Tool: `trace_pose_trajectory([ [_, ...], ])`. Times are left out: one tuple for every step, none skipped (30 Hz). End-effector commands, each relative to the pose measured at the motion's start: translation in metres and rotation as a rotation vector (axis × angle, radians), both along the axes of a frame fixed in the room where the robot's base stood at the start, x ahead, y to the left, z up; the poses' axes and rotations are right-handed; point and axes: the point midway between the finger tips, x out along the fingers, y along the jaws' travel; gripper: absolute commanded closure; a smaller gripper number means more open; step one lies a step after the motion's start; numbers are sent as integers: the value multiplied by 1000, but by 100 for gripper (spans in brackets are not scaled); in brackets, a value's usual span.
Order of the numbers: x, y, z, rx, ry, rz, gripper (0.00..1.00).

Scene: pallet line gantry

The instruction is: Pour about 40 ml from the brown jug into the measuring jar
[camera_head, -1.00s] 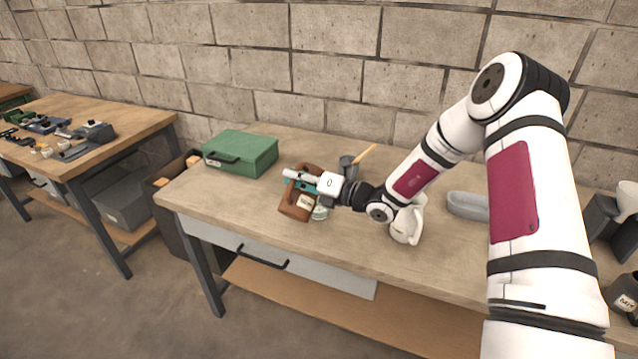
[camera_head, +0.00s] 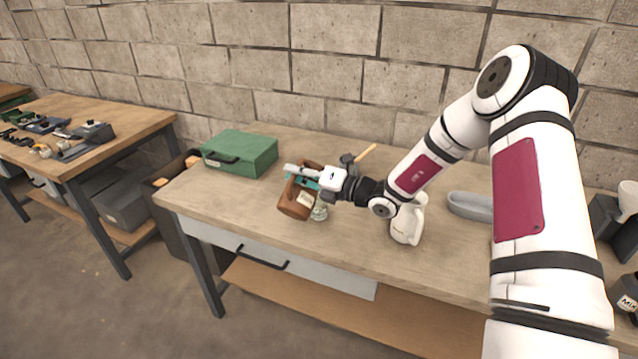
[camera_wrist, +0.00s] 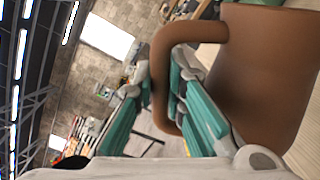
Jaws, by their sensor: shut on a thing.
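The brown jug (camera_head: 296,204) is held by my gripper (camera_head: 301,174) over the workbench, left of the arm's end. The jug's mouth is near the jar's top. I cannot see any stream or the liquid level.
A green case (camera_head: 240,153) sits on the workbench (camera_head: 220,200) at the left back. A white jug-like container (camera_head: 407,222) stands under my forearm. A grey oval tray (camera_head: 469,206) lies to the right. A dark pot with a wooden handle (camera_head: 364,154) is behind the gripper.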

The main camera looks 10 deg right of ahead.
Motion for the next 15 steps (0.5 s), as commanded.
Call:
trace_pose_trajectory([
  [1,0,2,4,-1,1,100],
  [1,0,2,5,1,1,100],
  [1,0,3,7,3,1,100],
  [1,-1,3,8,5,1,100],
  [1,-1,3,10,6,1,100],
  [2,-1,4,12,9,1,100],
  [2,-1,4,13,11,0,100],
  [2,-1,4,15,14,0,100],
  [2,-1,5,18,16,1,100],
  [2,-1,5,19,18,1,100],
  [3,-2,5,21,19,1,100],
  [3,-2,6,23,21,1,100],
  [3,-2,6,24,23,1,100],
  [3,-2,6,26,25,1,100],
  [4,-2,7,28,27,1,100],
])
